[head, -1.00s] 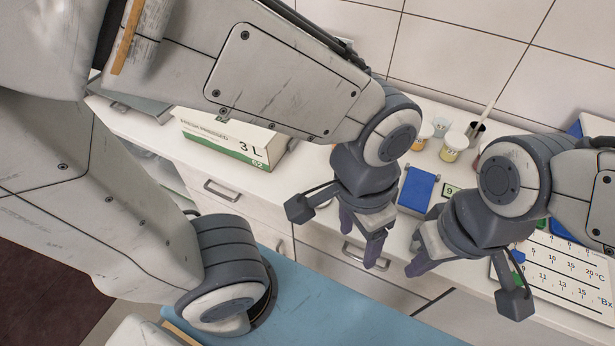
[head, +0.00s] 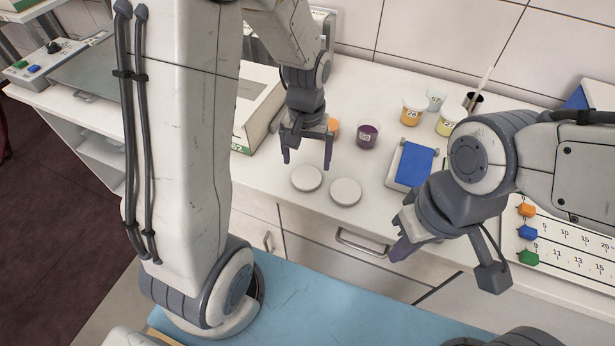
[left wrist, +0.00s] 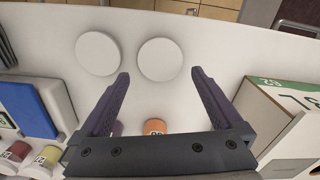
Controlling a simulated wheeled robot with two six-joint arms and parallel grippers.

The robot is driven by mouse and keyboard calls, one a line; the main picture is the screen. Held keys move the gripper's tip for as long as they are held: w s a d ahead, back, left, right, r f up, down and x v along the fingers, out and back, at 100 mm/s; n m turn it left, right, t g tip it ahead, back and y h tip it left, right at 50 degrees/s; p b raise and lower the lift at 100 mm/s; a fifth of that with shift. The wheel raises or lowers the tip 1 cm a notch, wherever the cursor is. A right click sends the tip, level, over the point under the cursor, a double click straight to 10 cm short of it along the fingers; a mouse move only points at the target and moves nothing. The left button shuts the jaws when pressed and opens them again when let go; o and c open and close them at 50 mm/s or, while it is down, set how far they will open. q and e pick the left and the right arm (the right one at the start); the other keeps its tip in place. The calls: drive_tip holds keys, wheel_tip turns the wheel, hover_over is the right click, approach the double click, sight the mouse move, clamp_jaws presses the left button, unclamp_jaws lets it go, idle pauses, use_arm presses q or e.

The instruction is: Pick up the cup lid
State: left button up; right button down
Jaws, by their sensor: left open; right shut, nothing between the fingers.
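Two round white cup lids lie flat side by side on the white counter, a left one (head: 306,178) and a right one (head: 345,191). In the left wrist view the left lid (left wrist: 160,59) lies just beyond my fingertips, between their lines. The right lid (left wrist: 97,53) lies off to the side there. My left gripper (head: 307,163) is open and empty, fingers pointing down, just behind the left lid. My right gripper (head: 398,250) is shut and empty, near the counter's front edge. An orange cup (head: 333,128) is partly hidden behind my left gripper.
A purple cup (head: 368,137) stands behind the lids. Orange (head: 412,112) and yellow (head: 450,122) cups stand farther right. A blue-topped device (head: 414,165) lies right of the lids, and a large carton (head: 262,105) stands left of my left gripper.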

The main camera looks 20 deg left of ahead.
sight(307, 176)
use_arm(q)
drive_tip(key=shift+f, duration=2.8)
drive_tip(key=c, duration=1)
